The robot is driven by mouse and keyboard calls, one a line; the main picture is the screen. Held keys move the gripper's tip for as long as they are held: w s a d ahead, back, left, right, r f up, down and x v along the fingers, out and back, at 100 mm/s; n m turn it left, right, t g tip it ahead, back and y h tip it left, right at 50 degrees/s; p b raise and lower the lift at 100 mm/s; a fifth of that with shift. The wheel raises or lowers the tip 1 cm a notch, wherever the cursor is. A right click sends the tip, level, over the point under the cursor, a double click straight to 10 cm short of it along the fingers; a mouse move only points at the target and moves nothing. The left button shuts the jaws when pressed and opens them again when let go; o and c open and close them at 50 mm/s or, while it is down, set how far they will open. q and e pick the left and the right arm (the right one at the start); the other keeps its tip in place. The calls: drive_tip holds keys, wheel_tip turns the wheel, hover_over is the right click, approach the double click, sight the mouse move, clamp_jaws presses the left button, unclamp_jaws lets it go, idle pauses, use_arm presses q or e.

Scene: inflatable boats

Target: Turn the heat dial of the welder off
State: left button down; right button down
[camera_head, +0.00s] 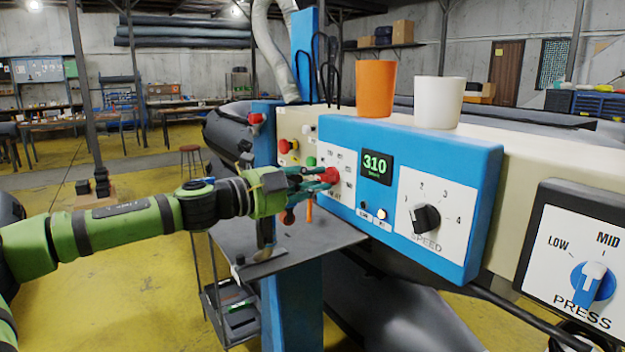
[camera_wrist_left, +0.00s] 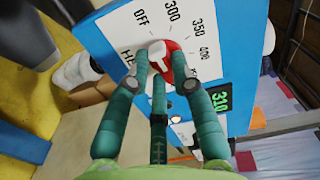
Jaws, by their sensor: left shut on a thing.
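The heat dial (camera_head: 333,174) is a red knob on the white panel at the left end of the blue welder box (camera_head: 455,153). In the left wrist view the dial (camera_wrist_left: 171,47) has a white pointer and sits among the marks OFF, 300, 350 and 400. The pointer is partly hidden by the fingers, so its exact mark is hard to read. The green display (camera_head: 375,165) reads 310. My left gripper (camera_head: 325,177) is shut on the dial, with its teal fingers around the knob; it also shows in the left wrist view (camera_wrist_left: 164,62). My right gripper is not in view.
The speed dial (camera_head: 426,218) and press dial (camera_head: 592,283) are to the right. An orange cup (camera_head: 375,89) and a white cup (camera_head: 438,102) stand on top. A dark metal shelf (camera_head: 325,242) lies below my left gripper. Red and green buttons are left of the box.

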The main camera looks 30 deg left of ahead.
use_arm(q)
drive_tip(key=shift+n, duration=0.6)
drive_tip(key=c, duration=1.1)
unclamp_jaws()
drive_tip(key=shift+o, duration=0.2)
drive_tip(key=shift+s, duration=0.15)
drive_tip(key=shift+s+a+r, duration=0.15)
drive_tip(key=shift+s+a, duration=0.1)
drive_tip(key=shift+s, duration=0.25)
drive_tip(key=v, duration=0.6)
drive_tip(key=shift+f, duration=0.2)
